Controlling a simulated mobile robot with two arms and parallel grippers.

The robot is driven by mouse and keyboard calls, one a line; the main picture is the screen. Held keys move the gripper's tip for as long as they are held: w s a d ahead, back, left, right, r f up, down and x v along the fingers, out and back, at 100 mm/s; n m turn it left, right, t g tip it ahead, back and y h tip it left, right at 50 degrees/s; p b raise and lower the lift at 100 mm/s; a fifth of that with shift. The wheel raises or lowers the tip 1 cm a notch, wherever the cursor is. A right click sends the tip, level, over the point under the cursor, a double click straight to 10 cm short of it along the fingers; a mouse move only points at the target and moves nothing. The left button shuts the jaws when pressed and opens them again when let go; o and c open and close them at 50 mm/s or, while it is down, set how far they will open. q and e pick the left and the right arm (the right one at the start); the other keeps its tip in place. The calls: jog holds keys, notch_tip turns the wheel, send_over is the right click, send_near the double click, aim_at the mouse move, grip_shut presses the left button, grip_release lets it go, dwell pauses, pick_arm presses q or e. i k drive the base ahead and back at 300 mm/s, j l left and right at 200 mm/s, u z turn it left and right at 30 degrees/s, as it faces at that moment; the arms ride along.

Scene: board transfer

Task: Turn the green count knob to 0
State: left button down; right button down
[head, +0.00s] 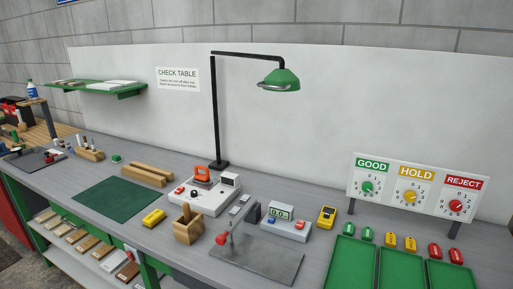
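The green count knob (367,187) sits on a white dial under the GOOD label, on the left of a white count board (437,208). Its pointer is too small to read, so I cannot tell its number. A yellow knob (410,196) is under HOLD and a red knob (456,206) is under REJECT. The board stands on dark legs at the right of the grey bench. Neither of my grippers is in view.
Green trays (349,264) and several green, yellow and red tags lie in front of the board. A fixture on a grey plate (270,262), a small display unit (287,224) and a yellow meter (326,217) stand left of it. A green lamp (281,79) hangs above.

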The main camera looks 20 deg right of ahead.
aim_at(367, 186)
jog(key=z, duration=1.85)
